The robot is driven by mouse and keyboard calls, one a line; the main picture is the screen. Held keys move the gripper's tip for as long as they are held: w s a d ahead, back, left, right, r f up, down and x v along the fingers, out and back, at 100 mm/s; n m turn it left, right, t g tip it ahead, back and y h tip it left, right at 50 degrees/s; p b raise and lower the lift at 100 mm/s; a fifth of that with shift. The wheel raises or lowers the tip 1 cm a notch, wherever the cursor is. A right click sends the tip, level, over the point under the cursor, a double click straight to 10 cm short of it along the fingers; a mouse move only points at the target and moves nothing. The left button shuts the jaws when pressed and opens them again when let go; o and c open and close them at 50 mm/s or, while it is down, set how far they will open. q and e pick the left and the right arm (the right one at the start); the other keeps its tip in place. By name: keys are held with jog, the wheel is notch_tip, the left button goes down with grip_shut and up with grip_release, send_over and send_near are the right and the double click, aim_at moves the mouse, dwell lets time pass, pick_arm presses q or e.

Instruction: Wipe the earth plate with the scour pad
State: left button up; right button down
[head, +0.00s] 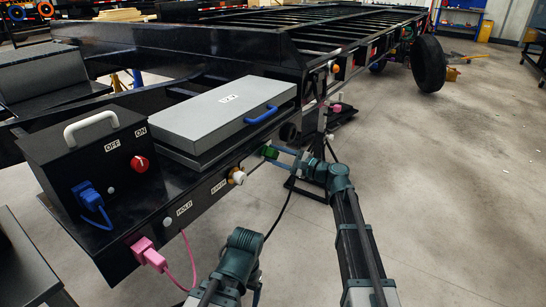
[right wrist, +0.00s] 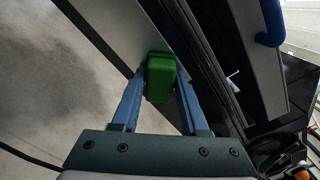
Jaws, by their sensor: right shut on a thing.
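The green scour pad (head: 270,152) is between the fingertips of my right gripper (head: 273,153), beside the trailer's black side rail. In the right wrist view the pad (right wrist: 161,78) is clamped between the two blue fingers of the right gripper (right wrist: 160,88). A grey metal strip (right wrist: 112,35) runs behind the pad there; I cannot tell whether it is the earth plate or whether the pad touches it. My left arm shows at the bottom of the head view, where its gripper is mostly hidden.
A black box with a red knob (head: 140,164) and a grey lidded case (head: 215,115) with a blue handle stand on the trailer.

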aim_at(252, 161)
jog(key=w+d, duration=0.2)
jog(key=w, duration=0.1)
dwell(0.4)
jog(key=shift+s, duration=0.15)
jog(key=shift+s+a, duration=0.55)
jog(key=shift+s, duration=0.2)
jog(key=shift+s+a, duration=0.5)
jog(key=shift+s, duration=0.15)
jog(key=shift+s, duration=0.1)
jog(key=shift+s+a, duration=1.1)
jog(key=shift+s, duration=0.1)
jog(key=shift+s+a, duration=0.5)
jog(key=shift+s, duration=0.25)
jog(key=shift+s+a, duration=0.5)
jog(key=shift+s, duration=0.2)
